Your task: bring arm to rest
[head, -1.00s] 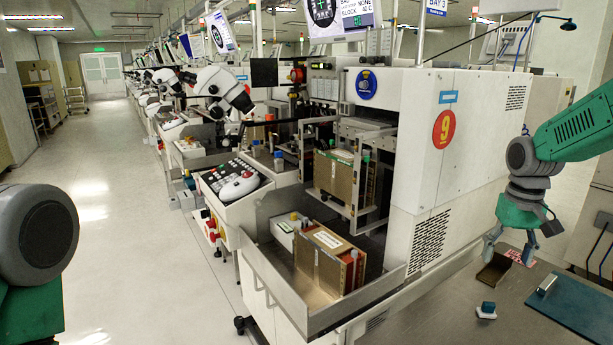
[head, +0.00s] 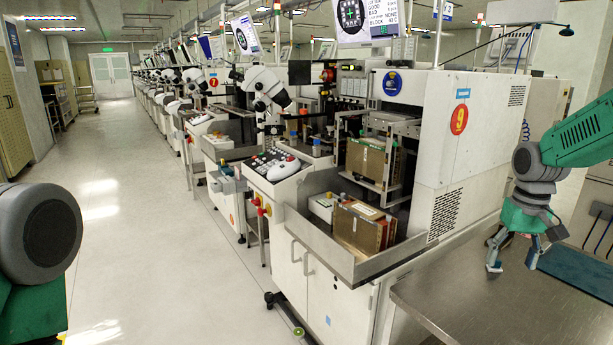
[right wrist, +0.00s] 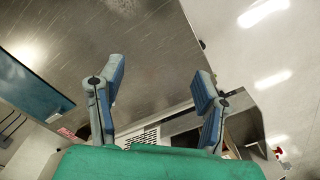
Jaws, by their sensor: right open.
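My right gripper (head: 513,264) hangs at the right of the head view, fingers pointing down over the steel bench (head: 470,310). Its two fingers are spread apart with nothing seen between them. In the right wrist view the open right gripper (right wrist: 158,78) shows its blue-grey fingers wide apart, with the bench surface beyond. Of my left arm, only a grey joint and green link show at the left edge of the head view. My left gripper is out of frame.
The white bonding machine (head: 470,150) with a red 9 sign stands left of the bench. Its front metal tray (head: 340,268) holds a brown magazine (head: 360,230). A dark blue mat (head: 575,272) lies on the bench. The aisle floor (head: 150,240) at left is clear.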

